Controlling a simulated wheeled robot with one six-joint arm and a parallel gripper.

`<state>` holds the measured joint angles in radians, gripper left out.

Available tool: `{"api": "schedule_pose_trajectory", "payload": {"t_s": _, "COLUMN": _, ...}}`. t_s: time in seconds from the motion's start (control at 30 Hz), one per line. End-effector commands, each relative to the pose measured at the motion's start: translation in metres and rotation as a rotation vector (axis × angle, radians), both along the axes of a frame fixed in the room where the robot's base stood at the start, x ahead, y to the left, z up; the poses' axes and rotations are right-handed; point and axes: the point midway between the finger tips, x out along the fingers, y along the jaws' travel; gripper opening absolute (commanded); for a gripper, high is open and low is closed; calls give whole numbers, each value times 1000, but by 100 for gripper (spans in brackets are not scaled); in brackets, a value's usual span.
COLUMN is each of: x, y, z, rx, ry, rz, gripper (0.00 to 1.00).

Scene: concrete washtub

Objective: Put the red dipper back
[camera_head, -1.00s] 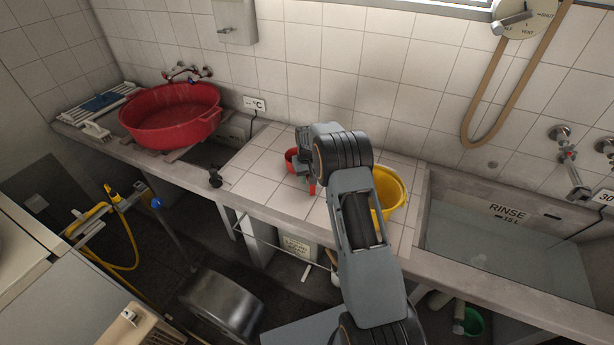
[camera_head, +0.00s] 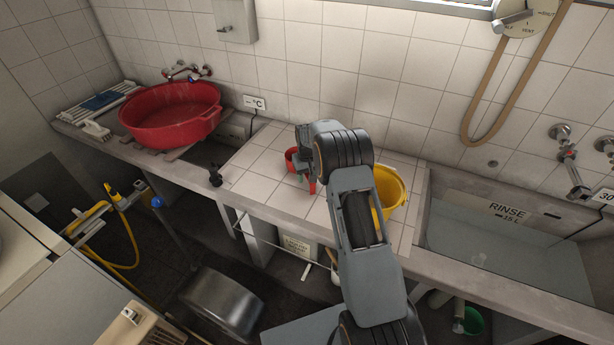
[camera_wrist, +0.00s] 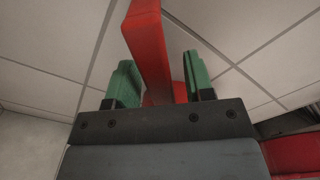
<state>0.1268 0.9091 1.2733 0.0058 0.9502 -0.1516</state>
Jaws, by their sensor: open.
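The red dipper (camera_head: 292,157) rests on the white tiled counter between the two basins, partly hidden behind my arm in the head view. In the wrist view its red handle (camera_wrist: 150,50) passes between the two green fingertips of my gripper (camera_wrist: 159,85). The fingers are open, with a gap showing on each side of the handle. In the head view the lower end of the handle shows just below my gripper (camera_head: 304,178).
A yellow bucket (camera_head: 391,189) stands on the counter right of my arm. A large red tub (camera_head: 170,118) sits at the left end. The rinse basin (camera_head: 490,235) is at the right. Bare tiles (camera_head: 250,185) lie left of the dipper.

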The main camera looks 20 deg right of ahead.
Motion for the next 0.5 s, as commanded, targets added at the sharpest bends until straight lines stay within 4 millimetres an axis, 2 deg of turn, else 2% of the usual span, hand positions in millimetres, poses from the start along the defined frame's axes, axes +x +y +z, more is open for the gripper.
{"api": "schedule_pose_trajectory", "payload": {"t_s": 0.5, "x": 0, "y": -1, "z": 92, "rx": -1, "ry": -5, "rz": 0, "gripper": 48}}
